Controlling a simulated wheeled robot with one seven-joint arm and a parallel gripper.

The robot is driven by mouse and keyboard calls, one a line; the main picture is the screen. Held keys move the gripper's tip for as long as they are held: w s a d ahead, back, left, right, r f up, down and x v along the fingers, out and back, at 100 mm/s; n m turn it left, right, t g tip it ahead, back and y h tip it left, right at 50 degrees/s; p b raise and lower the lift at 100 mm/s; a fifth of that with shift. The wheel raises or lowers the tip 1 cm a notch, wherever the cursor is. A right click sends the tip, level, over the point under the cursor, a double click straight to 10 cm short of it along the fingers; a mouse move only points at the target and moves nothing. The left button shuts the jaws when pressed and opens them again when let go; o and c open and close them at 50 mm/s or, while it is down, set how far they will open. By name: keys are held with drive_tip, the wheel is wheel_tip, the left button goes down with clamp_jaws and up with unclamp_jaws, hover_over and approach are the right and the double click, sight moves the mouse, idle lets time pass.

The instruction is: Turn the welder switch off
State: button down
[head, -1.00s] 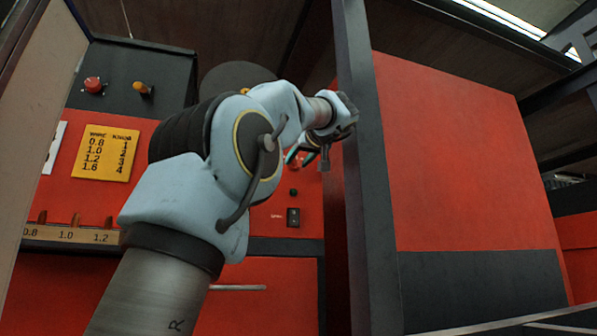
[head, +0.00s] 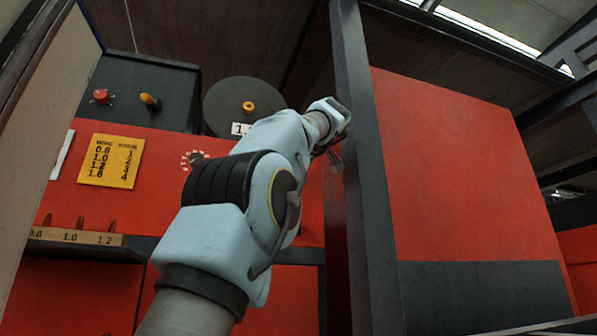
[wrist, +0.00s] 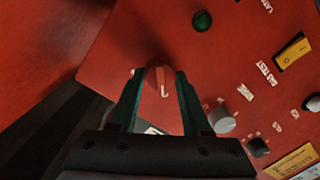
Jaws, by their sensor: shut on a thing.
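A round red knob (wrist: 158,82) with a white mark is on the red panel in the wrist view. My gripper (wrist: 157,76) has its two dark green fingers on either side of this knob, shut on it. In the head view my gripper (head: 336,160) is small, beside the dark upright post, and the knob cannot be made out there. No readable label shows which knob is the welder switch.
In the wrist view a green button (wrist: 202,21), a yellow switch (wrist: 293,50), a grey knob (wrist: 221,120) and a black knob (wrist: 258,147) lie near. In the head view a dark post (head: 362,170) stands right of my gripper. A spool (head: 225,105) is behind my arm.

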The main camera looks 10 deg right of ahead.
idle(0.4)
drive_tip(key=shift+c, duration=1.8)
unclamp_jaws()
drive_tip(key=s+d+r+b, duration=0.1)
drive_tip(key=s+b, duration=0.1)
drive_tip(key=s, duration=0.8)
drive_tip(key=shift+s+d, duration=0.2)
drive_tip(key=shift+s, duration=0.15)
